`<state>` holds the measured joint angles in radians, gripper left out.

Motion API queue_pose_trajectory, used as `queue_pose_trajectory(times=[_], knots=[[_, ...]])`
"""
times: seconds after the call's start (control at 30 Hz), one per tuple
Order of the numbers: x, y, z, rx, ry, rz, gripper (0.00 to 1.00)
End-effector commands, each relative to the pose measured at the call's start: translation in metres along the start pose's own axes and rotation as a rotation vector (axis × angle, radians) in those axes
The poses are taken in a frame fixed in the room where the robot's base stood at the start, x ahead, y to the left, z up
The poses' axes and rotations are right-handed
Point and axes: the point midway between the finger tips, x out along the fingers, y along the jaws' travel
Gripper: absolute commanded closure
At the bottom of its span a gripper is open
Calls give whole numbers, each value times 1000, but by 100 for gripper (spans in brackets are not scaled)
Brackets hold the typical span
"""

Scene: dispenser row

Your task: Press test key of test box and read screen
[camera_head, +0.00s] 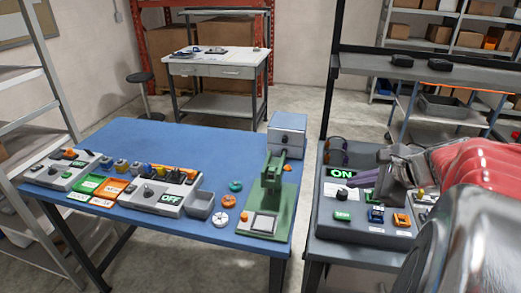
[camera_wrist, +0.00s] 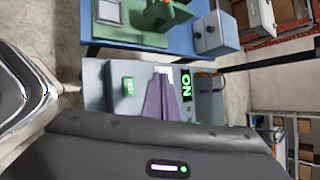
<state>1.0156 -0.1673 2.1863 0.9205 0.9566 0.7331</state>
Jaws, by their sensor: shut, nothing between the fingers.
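The test box (camera_head: 335,231) is a grey console on the dark bench at right. Its screen (camera_head: 343,174) is lit and reads "ON" in green; it also shows sideways in the wrist view (camera_wrist: 186,84). The green test key (camera_head: 342,216) is near the box's front left, and it shows in the wrist view (camera_wrist: 129,86). My gripper (camera_head: 358,183) has purple fingers, shut and empty. In the wrist view the fingers (camera_wrist: 160,80) lie between the green key and the screen, apart from the key in the picture. I cannot tell their height above the panel.
Blue and orange keys (camera_head: 376,214) sit right of the green key. A gap of floor separates table and bench.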

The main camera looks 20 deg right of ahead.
Motion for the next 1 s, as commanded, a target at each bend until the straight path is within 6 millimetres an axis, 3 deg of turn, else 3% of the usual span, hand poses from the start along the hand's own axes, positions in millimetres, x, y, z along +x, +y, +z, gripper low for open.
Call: queue_pose_trajectory(times=[0.47, 1.0], knots=[[7, 4, -1, -6, -3, 5, 100], [44, 32, -28, -6, -4, 7, 100]])
